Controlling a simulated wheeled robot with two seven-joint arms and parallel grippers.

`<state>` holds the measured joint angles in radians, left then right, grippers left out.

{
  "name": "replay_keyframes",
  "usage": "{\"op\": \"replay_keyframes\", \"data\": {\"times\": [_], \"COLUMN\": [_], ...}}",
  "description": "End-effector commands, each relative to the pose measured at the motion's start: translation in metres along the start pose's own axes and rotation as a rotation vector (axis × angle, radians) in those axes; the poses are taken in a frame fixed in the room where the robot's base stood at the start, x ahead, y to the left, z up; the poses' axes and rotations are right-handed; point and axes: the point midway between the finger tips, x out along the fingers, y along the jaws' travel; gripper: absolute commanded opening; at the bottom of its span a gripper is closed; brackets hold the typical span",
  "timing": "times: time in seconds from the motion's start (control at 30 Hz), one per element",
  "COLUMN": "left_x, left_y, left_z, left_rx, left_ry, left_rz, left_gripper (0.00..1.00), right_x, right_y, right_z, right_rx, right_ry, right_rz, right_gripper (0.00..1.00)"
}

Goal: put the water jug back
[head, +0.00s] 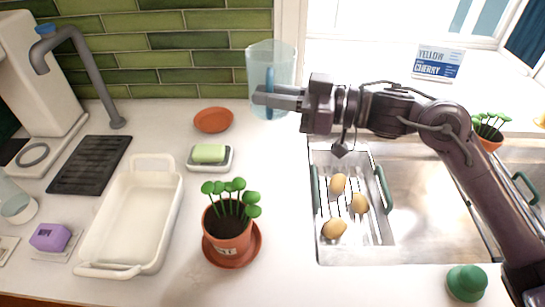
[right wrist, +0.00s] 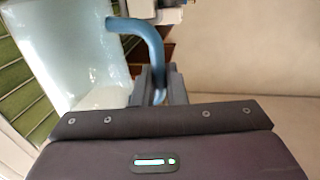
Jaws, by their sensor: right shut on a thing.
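The water jug (head: 284,58) is a clear, pale blue vessel with a blue handle, upright in front of the green tiles at the back of the counter. It looks raised above the counter. My right gripper (head: 262,97) reaches in from the right and is shut on the handle. In the right wrist view the jug (right wrist: 75,50) fills the upper left, and its curved blue handle (right wrist: 150,42) runs down between the fingers of my right gripper (right wrist: 158,85). The jug's contents cannot be made out. My left gripper is not in view.
A potted plant (head: 228,228), a soap dish (head: 222,165), a terracotta saucer (head: 213,120) and a white tray (head: 92,269) stand on the counter. A grey tap (head: 88,72) rises at the back left. The sink (head: 420,190) holds a rack (head: 368,237) with potatoes.

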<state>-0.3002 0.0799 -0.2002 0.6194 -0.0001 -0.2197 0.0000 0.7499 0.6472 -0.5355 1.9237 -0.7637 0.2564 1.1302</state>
Motion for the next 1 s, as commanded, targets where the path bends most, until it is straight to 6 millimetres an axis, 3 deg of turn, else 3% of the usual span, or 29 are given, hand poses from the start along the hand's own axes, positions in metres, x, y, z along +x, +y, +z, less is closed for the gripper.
{"op": "replay_keyframes", "data": {"times": [0.5, 0.87, 1.0], "left_x": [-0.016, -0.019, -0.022], "left_y": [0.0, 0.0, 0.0], "left_z": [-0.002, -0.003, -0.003], "left_rx": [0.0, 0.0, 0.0], "left_ry": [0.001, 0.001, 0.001], "left_rz": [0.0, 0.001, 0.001], "left_gripper": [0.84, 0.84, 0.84], "right_x": [0.0, 0.0, 0.0], "right_y": [0.002, 0.002, 0.003], "right_z": [0.124, 0.157, 0.177], "right_rx": [0.004, 0.001, 0.003], "right_ry": [-0.001, 0.0, -0.001], "right_rz": [0.002, 0.001, 0.002], "right_gripper": [0.0, 0.0, 0.0]}}
